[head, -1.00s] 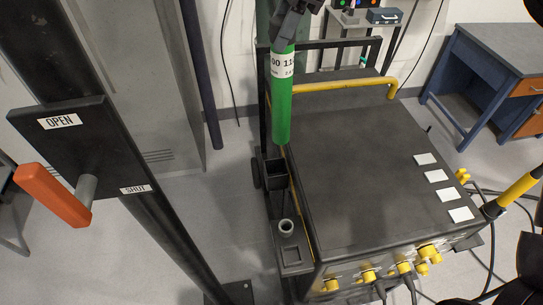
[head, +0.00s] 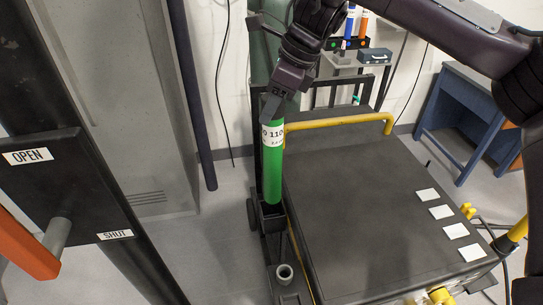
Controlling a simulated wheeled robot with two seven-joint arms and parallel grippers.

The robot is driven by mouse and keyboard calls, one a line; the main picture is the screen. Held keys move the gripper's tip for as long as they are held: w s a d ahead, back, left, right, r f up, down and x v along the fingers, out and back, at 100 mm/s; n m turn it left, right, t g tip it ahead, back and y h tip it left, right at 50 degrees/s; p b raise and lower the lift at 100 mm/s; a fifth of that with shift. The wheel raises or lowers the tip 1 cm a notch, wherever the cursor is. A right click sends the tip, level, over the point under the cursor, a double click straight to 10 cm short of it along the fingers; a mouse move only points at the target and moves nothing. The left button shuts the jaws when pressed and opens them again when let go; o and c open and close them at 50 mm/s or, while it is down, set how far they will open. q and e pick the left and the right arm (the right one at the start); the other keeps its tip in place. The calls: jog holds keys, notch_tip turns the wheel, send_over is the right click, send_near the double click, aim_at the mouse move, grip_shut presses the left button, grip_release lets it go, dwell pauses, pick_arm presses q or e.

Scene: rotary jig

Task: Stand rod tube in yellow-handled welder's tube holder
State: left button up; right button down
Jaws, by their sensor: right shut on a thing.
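The green rod tube (head: 272,172), with a white printed label, stands nearly upright in the head view. My right gripper (head: 273,108) is shut on its upper end from above. The tube's lower end is at the mouth of the square black tube holder (head: 272,222), on the left side of the welder (head: 350,195) with the yellow handle (head: 345,122). The tube covers part of the holder's opening, and I cannot tell how far inside its end is. My left gripper is not in view.
A small round grey cup (head: 284,273) sits on the ledge in front of the holder. A panel with OPEN and SHUT labels (head: 70,200) and an orange handle (head: 22,245) stands at the left. A blue desk (head: 465,115) is at the right back.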

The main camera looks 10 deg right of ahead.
aim_at(272, 149)
notch_tip(272, 149, down, 7)
jog(key=shift+r+p, duration=0.2)
jog(key=shift+p, duration=0.3)
notch_tip(272, 149, down, 3)
jog(key=shift+s+f+p, duration=0.1)
jog(key=shift+f+p, duration=0.1)
jog(key=shift+p, duration=0.25)
jog(key=shift+f, duration=0.45)
jog(key=c, duration=0.9)
grip_release()
jog(key=shift+f, duration=0.15)
